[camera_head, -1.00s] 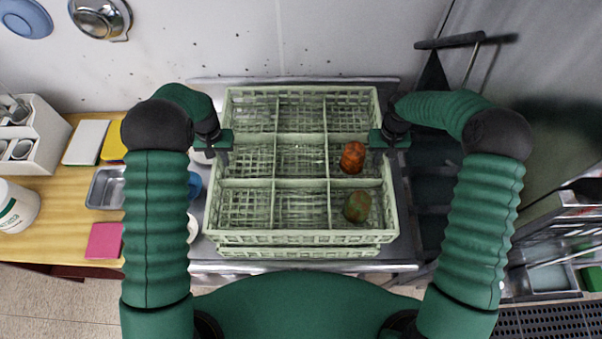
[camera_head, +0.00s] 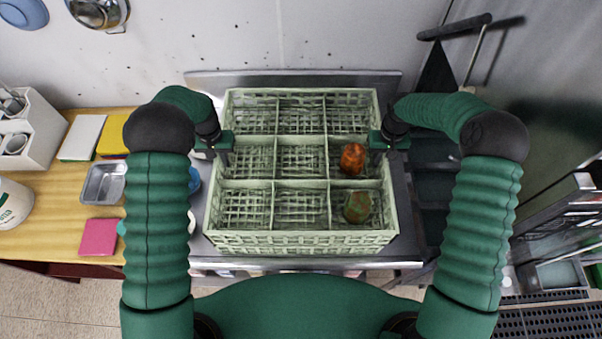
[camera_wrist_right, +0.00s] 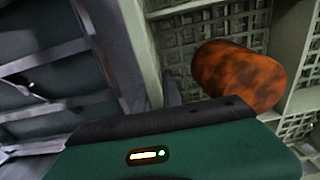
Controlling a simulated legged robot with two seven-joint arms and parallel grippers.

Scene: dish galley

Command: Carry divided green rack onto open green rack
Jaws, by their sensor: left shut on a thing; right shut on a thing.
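The divided green rack (camera_head: 300,182) is pale green, with a grid of compartments, and sits level at the centre of the head view. The open green rack is hidden beneath it; I cannot clearly tell its rim from the divided rack's front wall. My left gripper (camera_head: 222,153) is shut on the divided rack's left wall, and my right gripper (camera_head: 378,151) is shut on its right wall. An orange-brown mottled item (camera_head: 352,157) lies in the middle right compartment. A green-brown item (camera_head: 357,207) lies in the front right one. The orange item also shows in the right wrist view (camera_wrist_right: 238,75).
The racks are over a metal counter (camera_head: 205,250) with a raised back edge against the wall. At left, a wooden counter (camera_head: 50,220) holds a metal pan (camera_head: 103,183), a pink cloth (camera_head: 99,237) and a white caddy (camera_head: 35,132). Metal shelving (camera_head: 560,215) stands at right.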

